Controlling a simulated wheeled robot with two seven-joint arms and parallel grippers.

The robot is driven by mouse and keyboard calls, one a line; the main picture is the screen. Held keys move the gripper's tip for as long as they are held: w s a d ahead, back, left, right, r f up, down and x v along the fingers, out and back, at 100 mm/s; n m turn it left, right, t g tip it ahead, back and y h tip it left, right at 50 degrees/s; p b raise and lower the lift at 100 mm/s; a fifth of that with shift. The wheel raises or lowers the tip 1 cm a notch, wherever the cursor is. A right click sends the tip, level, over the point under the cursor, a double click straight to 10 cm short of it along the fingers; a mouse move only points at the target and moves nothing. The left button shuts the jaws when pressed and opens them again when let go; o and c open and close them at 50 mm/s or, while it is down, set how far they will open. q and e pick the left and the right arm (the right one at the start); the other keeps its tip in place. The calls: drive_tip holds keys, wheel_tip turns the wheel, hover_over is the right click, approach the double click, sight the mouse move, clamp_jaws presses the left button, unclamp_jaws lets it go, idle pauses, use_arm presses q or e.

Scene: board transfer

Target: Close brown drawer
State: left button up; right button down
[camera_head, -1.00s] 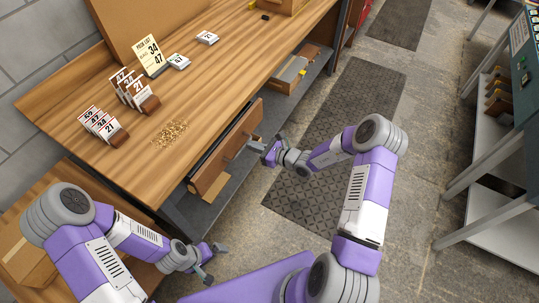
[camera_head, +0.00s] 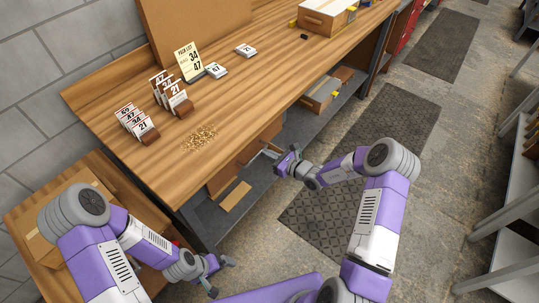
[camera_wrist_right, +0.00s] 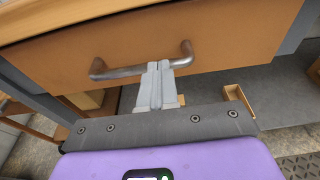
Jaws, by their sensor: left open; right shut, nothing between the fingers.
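The brown drawer (camera_head: 222,181) sits under the wooden bench top, its front mostly tucked beneath the bench edge in the head view. In the right wrist view its plain brown front (camera_wrist_right: 230,38) fills the top, with a grey metal bar handle (camera_wrist_right: 118,73). My right gripper (camera_head: 270,153) is at the drawer front. Its fingers (camera_wrist_right: 157,80) are shut with nothing between them and overlap the middle of the handle; I cannot tell whether they touch it. My left gripper (camera_head: 221,277) is open and empty, low and left of the drawer, away from it.
The bench top (camera_head: 240,100) carries number cards, a pick list sign (camera_head: 189,62) and a pile of small grains (camera_head: 200,138). A lower shelf (camera_head: 290,135) holds boxes. A dark floor mat (camera_head: 385,140) lies right of the bench. A cardboard box (camera_head: 65,205) stands at left.

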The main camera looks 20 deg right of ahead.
drive_tip(key=p+v, duration=0.3)
drive_tip(key=v, duration=1.1)
